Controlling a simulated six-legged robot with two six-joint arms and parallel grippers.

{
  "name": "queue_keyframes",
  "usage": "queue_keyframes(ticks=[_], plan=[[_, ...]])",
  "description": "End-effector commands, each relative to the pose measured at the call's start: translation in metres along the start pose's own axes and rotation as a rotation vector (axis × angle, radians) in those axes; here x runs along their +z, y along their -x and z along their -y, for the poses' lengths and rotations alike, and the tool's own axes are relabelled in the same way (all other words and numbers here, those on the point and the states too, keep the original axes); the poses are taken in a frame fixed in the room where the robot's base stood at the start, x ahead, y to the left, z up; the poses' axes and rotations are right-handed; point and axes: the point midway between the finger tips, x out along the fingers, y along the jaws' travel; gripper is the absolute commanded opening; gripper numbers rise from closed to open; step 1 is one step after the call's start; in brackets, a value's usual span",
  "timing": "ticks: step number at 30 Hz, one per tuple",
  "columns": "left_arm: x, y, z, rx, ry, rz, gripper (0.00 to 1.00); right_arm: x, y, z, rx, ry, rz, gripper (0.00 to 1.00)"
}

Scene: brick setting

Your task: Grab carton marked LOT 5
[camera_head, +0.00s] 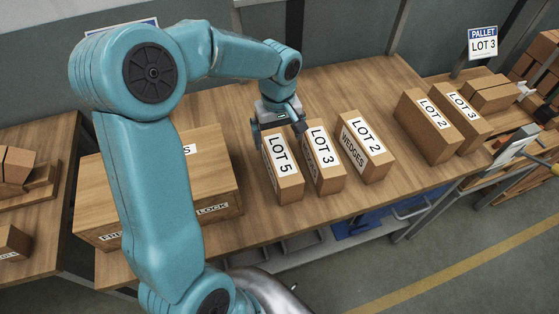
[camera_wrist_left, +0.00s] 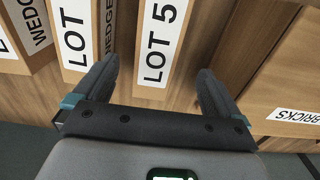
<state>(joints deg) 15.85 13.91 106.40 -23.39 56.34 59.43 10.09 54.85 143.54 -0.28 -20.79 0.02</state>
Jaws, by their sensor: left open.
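The carton marked LOT 5 (camera_head: 289,187) stands on the wooden table, leftmost of three upright cartons, with its white label on top. My left gripper (camera_head: 278,132) is at its far end, pointing down. In the left wrist view the LOT 5 carton (camera_wrist_left: 158,45) lies between the two open fingers of my left gripper (camera_wrist_left: 157,68), one on each side. The left finger there is by the gap beside the LOT 3 carton (camera_wrist_left: 76,35). I cannot tell whether either finger touches the carton. My right gripper is not in view.
The LOT 3 carton (camera_head: 325,172) stands close to the right of LOT 5, then the LOT 2 wedges carton (camera_head: 374,163). A large carton (camera_head: 222,175) is to the left, partly behind my arm. More cartons (camera_head: 430,130) stand at the right. The table's front strip is clear.

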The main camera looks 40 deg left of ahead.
Motion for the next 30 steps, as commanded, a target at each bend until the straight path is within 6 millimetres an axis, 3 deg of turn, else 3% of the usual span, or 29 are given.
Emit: queue_keyframes(ticks=[3,11,18,26,27,30], plan=[[0.001,-0.021,0.0,-0.003,0.001,0.003,0.98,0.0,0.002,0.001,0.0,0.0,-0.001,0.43],[0.001,-0.043,-0.002,-0.002,0.001,0.004,0.98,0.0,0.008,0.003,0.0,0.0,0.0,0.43],[0.001,-0.08,-0.003,-0.001,0.001,0.003,0.98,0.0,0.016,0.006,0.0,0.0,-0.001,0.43],[0.0,-0.085,-0.004,0.002,0.001,0.0,0.98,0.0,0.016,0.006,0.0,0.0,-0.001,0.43],[0.0,-0.085,-0.004,0.002,0.001,0.0,0.95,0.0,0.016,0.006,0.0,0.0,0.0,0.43],[0.0,-0.085,-0.004,0.001,0.001,0.0,0.62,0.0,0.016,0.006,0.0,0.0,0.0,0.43]])
